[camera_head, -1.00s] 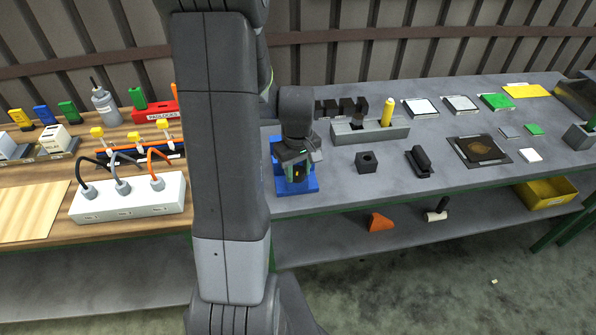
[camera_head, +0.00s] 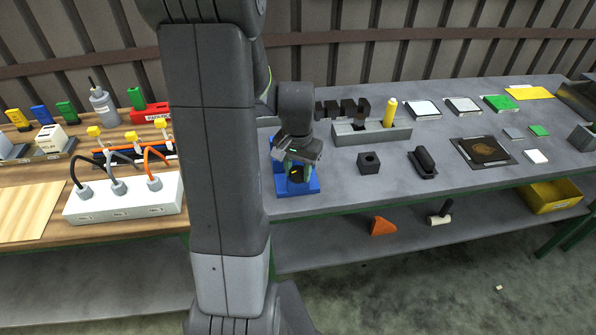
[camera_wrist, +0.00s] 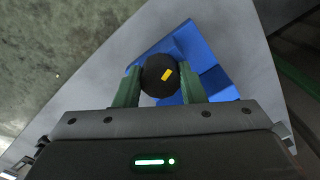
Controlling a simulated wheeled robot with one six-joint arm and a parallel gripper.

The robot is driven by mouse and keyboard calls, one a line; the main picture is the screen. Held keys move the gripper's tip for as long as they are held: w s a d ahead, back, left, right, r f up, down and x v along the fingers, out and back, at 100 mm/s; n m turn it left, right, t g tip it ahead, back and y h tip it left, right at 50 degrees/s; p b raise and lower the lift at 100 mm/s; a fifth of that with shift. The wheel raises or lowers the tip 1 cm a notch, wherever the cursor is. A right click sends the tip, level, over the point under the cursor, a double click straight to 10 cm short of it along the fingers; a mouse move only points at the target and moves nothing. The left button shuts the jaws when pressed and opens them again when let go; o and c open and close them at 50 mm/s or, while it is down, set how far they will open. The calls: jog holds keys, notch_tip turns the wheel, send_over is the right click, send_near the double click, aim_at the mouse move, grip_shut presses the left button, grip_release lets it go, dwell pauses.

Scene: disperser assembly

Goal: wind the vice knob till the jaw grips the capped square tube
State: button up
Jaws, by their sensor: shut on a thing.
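The blue vice (camera_head: 312,187) stands on the grey bench, right of my upright arm. My gripper (camera_head: 296,172) is over it, pointing down. In the wrist view, the two green fingers of my gripper (camera_wrist: 159,82) are shut on the round black knob (camera_wrist: 154,82), one finger on each side. The knob has a yellow mark on its face. The blue vice body (camera_wrist: 205,60) shows behind and to the right of the knob. I cannot make out the capped square tube or the jaw gap; my gripper and the knob cover much of the vice.
A grey holder (camera_head: 372,135) with a yellow cylinder (camera_head: 390,112) stands behind and right of the vice. A black block with a hole (camera_head: 369,163) and a black part (camera_head: 422,163) lie to the right. A white socket box (camera_head: 125,199) is on the wooden bench at left.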

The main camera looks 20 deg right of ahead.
aim_at(298, 171)
jog(key=m+b, duration=0.1)
jog(key=m, duration=0.5)
jog(key=shift+m, duration=0.4)
jog(key=shift+w, duration=0.1)
jog(key=o, duration=1)
jog(key=shift+r, duration=0.1)
notch_tip(298, 171, up, 14)
jog(key=shift+f, duration=0.15)
